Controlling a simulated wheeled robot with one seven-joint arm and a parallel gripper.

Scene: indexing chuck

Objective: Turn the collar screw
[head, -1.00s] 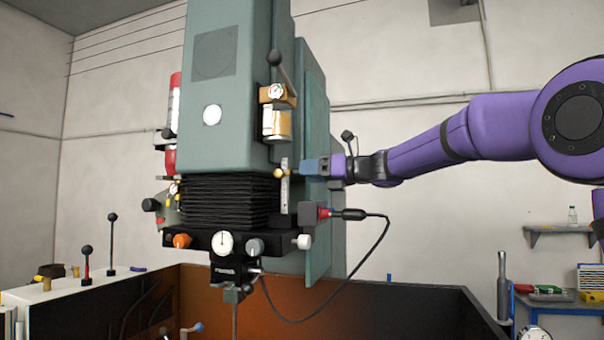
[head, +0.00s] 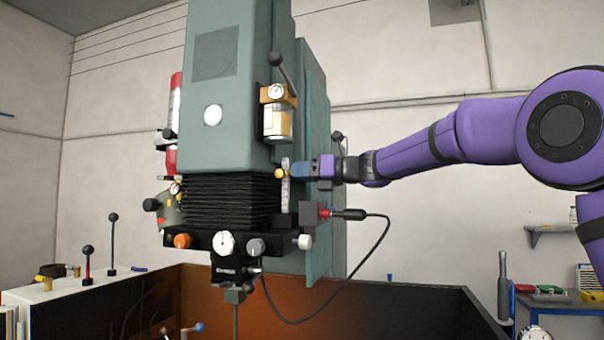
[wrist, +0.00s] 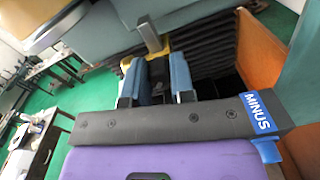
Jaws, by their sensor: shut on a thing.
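The collar screw is a small brass knob (head: 279,174) on an upright metal scale bar (head: 286,192) at the right side of the grey-green machine head. My gripper (head: 296,169) reaches it from the right, with its blue fingers against the bar. In the wrist view, the two blue fingers (wrist: 157,72) stand close together at a yellow brass part (wrist: 160,46). They are shut on what looks like the collar screw; the contact itself is mostly hidden.
A black bellows (head: 232,203) and a row of knobs sit below. A black cable (head: 386,240) hangs from a plug (head: 348,214) under my wrist. A brass-topped cup with a lever (head: 277,122) is above.

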